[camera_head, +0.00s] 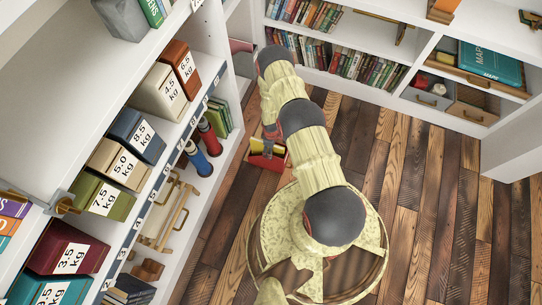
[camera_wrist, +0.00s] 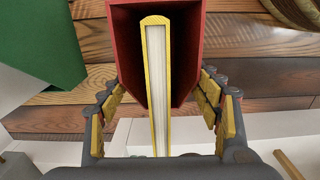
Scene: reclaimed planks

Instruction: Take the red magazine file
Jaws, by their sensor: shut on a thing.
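The red magazine file (camera_wrist: 128,50) fills the upper middle of the wrist view, with a book with yellow covers (camera_wrist: 148,90) standing inside it. My gripper (camera_wrist: 162,105) has one finger on each side of the file and is shut on it. In the head view the red file (camera_head: 264,163) shows just below my gripper (camera_head: 271,138), above the plank floor beside the left shelving. Its lower part is hidden in the wrist view, and I cannot tell whether it touches anything below.
Bookshelves (camera_head: 350,62) line the back. A green thing (camera_wrist: 40,45) lies left of the file in the wrist view. The plank floor (camera_head: 430,200) at right is clear.

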